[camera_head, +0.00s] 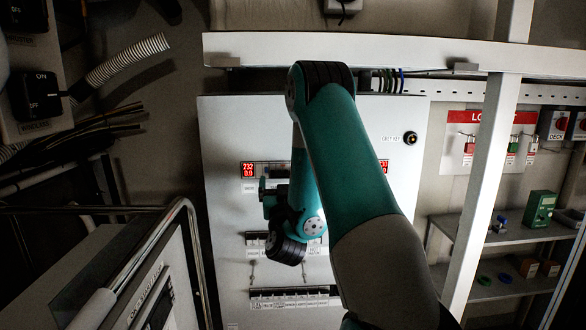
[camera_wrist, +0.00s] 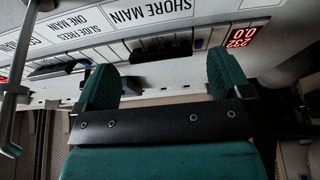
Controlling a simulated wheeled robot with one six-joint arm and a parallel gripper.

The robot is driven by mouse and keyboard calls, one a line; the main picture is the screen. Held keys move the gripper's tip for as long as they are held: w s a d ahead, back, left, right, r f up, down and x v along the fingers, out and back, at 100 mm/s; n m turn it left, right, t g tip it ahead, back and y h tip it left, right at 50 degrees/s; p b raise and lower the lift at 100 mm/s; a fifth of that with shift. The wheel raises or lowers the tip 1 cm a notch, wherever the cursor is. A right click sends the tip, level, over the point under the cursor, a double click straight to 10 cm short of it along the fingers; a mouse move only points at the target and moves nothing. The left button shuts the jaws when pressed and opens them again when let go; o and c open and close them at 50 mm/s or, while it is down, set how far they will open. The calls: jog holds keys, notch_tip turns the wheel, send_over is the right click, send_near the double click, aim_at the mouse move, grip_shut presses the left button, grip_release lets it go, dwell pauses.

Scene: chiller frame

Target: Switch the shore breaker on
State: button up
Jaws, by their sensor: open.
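The shore breaker shows in the wrist view as a dark unit (camera_wrist: 165,43) in a row on the panel, beside the upside-down label SHORE MAIN (camera_wrist: 150,14). My gripper (camera_wrist: 164,78) is open, with its two teal fingers apart and pointing at this row. Nothing is seen between the fingertips, and the breaker lies just beyond them. I cannot tell its switch position or whether a finger touches it. In the head view my arm hangs in front of the white cabinet (camera_head: 225,130) and hides much of its middle.
A red display (camera_wrist: 240,37) is at right. A grey rod (camera_wrist: 14,90) stands at left. A lower breaker row (camera_head: 290,296), handrail (camera_head: 185,215) and white post (camera_head: 485,190) surround the arm.

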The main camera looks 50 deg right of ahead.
aim_at(283, 170)
jog(key=shift+x, duration=0.8)
jog(key=shift+w, duration=0.1)
jog(key=c, duration=0.9)
jog(key=r+g+y+p, duration=0.1)
jog(key=p, duration=0.4)
jog(key=shift+r+p, duration=0.2)
jog(key=shift+p, duration=0.15)
jog(key=shift+c, duration=0.2)
jog(key=g+y+p, duration=0.1)
jog(key=p, duration=0.4)
jog(key=shift+a+r+y, duration=0.1)
jog(key=shift+r+y, duration=0.2)
jog(key=shift+r, duration=0.1)
jog(key=g+y+p, duration=0.1)
jog(key=p, duration=0.5)
jog(key=shift+s+r+p, duration=0.2)
jog(key=shift+p, duration=0.15)
jog(key=shift+g+y+p, duration=0.3)
jog(key=shift+y+p, duration=0.1)
jog(key=shift+p, duration=0.15)
jog(key=shift+f+p, duration=0.2)
jog(key=shift+p, duration=0.85)
